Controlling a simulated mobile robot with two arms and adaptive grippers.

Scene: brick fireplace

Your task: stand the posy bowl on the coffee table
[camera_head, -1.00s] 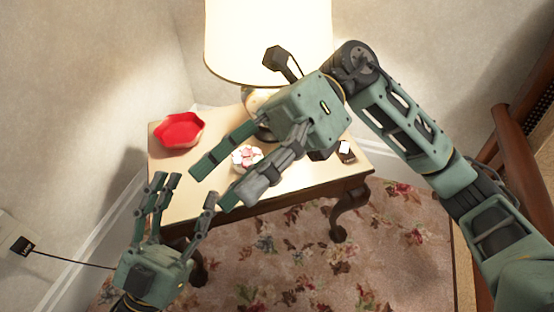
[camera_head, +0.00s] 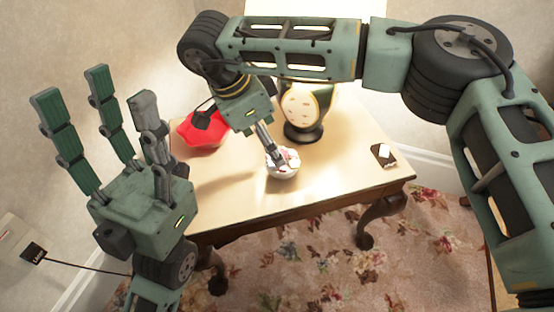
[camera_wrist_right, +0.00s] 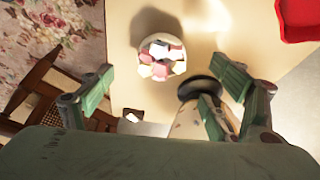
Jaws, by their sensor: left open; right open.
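The posy bowl (camera_head: 283,172), a small round white bowl of pink and white flowers, stands on the wooden table (camera_head: 245,197) near its middle. It also shows in the right wrist view (camera_wrist_right: 162,58), upright on the tabletop. My right gripper (camera_head: 268,138) is above the bowl, pointing down, and partly hides it in the head view. In the wrist view its fingers are spread, with the bowl lying in the gap beyond the fingertips; contact cannot be told. My left gripper (camera_head: 105,110) is open and empty at the left, fingers up, in front of the table.
A lamp (camera_head: 300,112) stands just behind the bowl. A red dish (camera_head: 200,132) sits at the table's back left, and a small dark item with a white top (camera_head: 383,155) lies at the right. The tabletop's front is clear. A wooden chair (camera_wrist_right: 45,85) shows in the wrist view.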

